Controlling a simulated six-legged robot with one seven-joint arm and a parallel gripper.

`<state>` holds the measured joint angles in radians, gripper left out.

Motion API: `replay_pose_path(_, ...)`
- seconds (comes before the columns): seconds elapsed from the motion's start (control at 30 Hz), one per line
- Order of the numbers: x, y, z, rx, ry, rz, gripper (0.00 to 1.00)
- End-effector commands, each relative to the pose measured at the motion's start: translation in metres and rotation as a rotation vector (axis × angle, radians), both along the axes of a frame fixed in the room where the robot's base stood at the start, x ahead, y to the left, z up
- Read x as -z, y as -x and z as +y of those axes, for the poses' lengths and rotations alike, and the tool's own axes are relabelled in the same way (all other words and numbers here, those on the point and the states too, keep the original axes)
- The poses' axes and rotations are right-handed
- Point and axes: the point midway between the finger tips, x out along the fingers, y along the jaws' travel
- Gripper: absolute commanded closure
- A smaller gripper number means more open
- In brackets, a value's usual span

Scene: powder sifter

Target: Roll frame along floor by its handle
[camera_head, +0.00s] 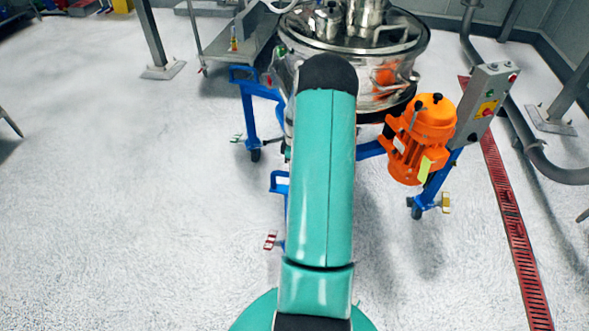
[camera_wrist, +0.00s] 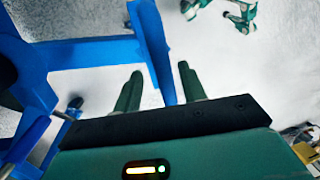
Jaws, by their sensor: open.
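The blue wheeled frame (camera_head: 257,95) carries a steel sifter drum (camera_head: 350,62) in the head view. A blue handle-like bracket (camera_head: 280,181) shows just left of my arm, partly hidden by it. In the wrist view, the blue frame (camera_wrist: 90,53) fills the upper left. A flat blue bar (camera_wrist: 153,45), apparently the handle, reaches down between the two fingers of my gripper (camera_wrist: 159,75). The fingers are open, one on each side of the bar. I cannot tell whether either touches it. My gripper is hidden behind my arm in the head view.
An orange motor (camera_head: 422,138) and a grey control box (camera_head: 487,105) sit on the frame's right side. A red floor grate (camera_head: 513,225) and grey pipe (camera_head: 540,155) run along the right. A metal post foot (camera_head: 163,70) stands at back left. The left floor is clear.

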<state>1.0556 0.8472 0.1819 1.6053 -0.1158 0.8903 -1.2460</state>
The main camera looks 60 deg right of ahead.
Motion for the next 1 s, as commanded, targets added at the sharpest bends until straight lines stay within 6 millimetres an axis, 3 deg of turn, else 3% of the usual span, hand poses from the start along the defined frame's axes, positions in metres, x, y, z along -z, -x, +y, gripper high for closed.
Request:
replay_pose_path(0.6,-0.116,-0.009,-0.022,0.001,0.006,-0.003,0.59)
replay_pose_path(0.8,-0.131,-0.01,-0.024,0.001,0.004,-0.001,0.59)
replay_pose_path(1.0,-0.131,-0.01,-0.024,0.001,0.004,-0.001,0.59)
